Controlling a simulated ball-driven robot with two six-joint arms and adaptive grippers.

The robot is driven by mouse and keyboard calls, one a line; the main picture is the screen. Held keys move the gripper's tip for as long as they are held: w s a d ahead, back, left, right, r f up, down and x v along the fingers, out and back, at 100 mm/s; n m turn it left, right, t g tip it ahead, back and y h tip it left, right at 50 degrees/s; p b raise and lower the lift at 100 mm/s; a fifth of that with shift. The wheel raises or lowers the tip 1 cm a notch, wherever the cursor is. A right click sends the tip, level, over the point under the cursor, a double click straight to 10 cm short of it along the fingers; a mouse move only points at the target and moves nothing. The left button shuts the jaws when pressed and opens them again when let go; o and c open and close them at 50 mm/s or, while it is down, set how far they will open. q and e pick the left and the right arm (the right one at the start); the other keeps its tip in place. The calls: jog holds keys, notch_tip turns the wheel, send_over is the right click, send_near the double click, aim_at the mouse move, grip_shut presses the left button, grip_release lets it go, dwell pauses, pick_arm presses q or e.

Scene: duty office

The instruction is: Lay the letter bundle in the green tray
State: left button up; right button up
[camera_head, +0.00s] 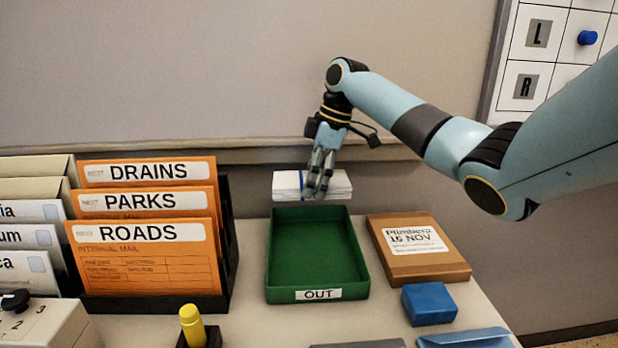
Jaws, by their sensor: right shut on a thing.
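The letter bundle (290,183) is a stack of white envelopes with a blue band, in the camera_head view just past the far edge of the green tray. My right gripper (319,185) is shut on it from above and holds it level. The bundle appears raised, above and behind the tray's far rim. The green tray (318,260) is empty, with an "OUT" label on its front wall. The gripper's fingers hide part of the bundle's middle. My left gripper is not in view.
A black rack of orange folders (148,255) stands left of the tray. A brown parcel (430,265) and a blue block (429,304) lie to its right. A yellow-capped item (192,325) stands at the front. The wall is close behind the table.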

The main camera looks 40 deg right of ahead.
jog(key=shift+f+b, duration=0.35)
jog(key=shift+f, duration=0.3)
jog(key=b, duration=0.5)
send_over(308, 236)
jog(key=f, duration=0.4)
jog(key=shift+s+d, duration=0.3)
jog(key=shift+d, duration=0.1)
jog(key=shift+f, duration=0.65)
notch_tip(308, 236, down, 4)
jog(key=shift+r+b, duration=0.15)
jog(key=shift+b, duration=0.3)
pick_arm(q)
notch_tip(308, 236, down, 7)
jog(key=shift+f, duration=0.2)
pick_arm(e)
jog(key=shift+f, duration=0.65)
jog(key=o, duration=1.1)
jog(key=shift+o, duration=0.2)
